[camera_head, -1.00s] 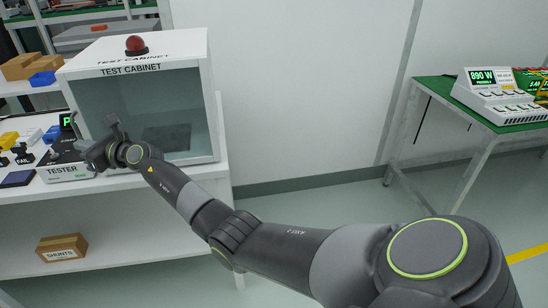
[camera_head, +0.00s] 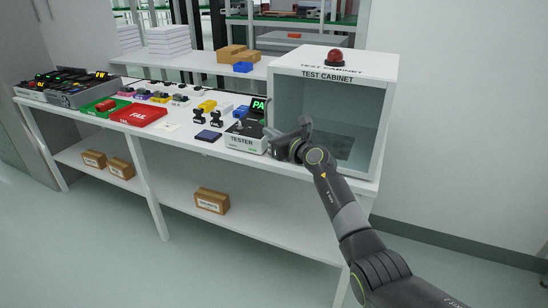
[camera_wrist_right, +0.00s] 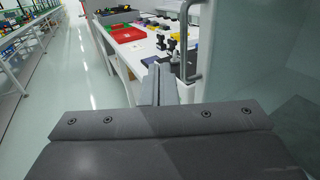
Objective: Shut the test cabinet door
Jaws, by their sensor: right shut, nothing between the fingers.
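The test cabinet (camera_head: 337,75) is a white box with a red dome lamp on top, at the right end of the bench. Its clear greenish glass door (camera_wrist_right: 245,60) fills the right of the wrist view. A grey vertical bar handle (camera_wrist_right: 187,40) stands on the door's left side. In the head view the door lies at or close to the cabinet front; I cannot tell whether it is fully shut. My right gripper (camera_head: 273,138) is shut and empty at the cabinet's lower left front; its fingertips (camera_wrist_right: 157,80) appear just left of the handle. My left gripper is out of view.
The tester (camera_head: 246,140) stands close left of the cabinet and my right gripper. A red tray (camera_head: 138,115), a green tray (camera_head: 100,106) and several small parts lie farther left on the bench (camera_head: 180,135). The floor in front is clear.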

